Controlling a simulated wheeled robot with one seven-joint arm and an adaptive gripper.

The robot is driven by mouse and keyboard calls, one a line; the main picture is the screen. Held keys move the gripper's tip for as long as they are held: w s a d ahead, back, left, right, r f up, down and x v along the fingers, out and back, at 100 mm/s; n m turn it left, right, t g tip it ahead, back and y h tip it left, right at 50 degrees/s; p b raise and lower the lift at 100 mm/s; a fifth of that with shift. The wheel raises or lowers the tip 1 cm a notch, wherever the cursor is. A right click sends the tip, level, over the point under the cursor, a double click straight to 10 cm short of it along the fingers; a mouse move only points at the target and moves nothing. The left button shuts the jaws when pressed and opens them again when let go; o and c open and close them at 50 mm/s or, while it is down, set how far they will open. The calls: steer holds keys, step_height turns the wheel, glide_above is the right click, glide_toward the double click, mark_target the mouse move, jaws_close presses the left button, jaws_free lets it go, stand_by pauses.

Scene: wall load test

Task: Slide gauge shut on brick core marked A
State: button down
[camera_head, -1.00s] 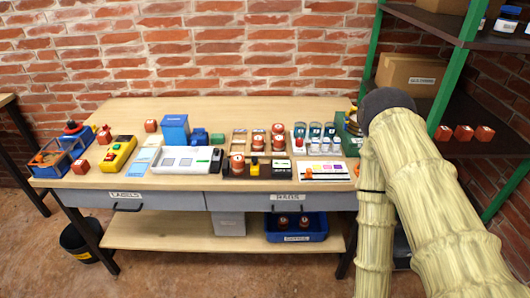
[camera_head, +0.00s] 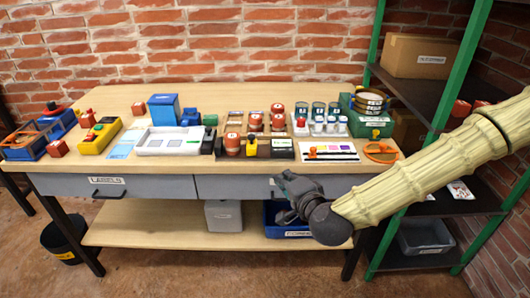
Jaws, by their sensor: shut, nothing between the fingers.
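Several red-brown brick cores stand on the workbench; one core (camera_head: 232,143) is at the front edge of the middle group. A small yellow block (camera_head: 251,145) stands just right of it on a dark, low fixture (camera_head: 264,151), which looks like the slide gauge. Whether it touches the core, and which core bears the mark A, is too small to tell. My gripper (camera_head: 283,194) is shut and empty. It shows in front of the bench's right drawer, below the fixture in the picture and apart from the cores.
A white card (camera_head: 329,152) and an orange-rimmed item (camera_head: 381,152) lie right of the fixture. A green box (camera_head: 367,124) stands at the back right. A shelf with green posts (camera_head: 460,75) stands to the right.

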step_height(320, 180, up, 6)
steer(key=w+d+m+t+b, duration=0.1)
steer(key=w+m+t, duration=0.1)
glide_above(265, 156)
steer(key=s+d, duration=0.3)
steer(key=d, duration=0.1)
steer(key=shift+w+a+f+h, duration=0.15)
steer(key=shift+f+h, duration=0.15)
steer(key=shift+f, duration=0.3)
steer(key=shift+w+a+f, duration=0.25)
steer(key=shift+w+a, duration=0.65)
steer(key=shift+a, duration=0.3)
steer(key=shift+w+a+f, duration=0.1)
steer(key=shift+w+a, duration=0.3)
steer(key=shift+a, duration=0.25)
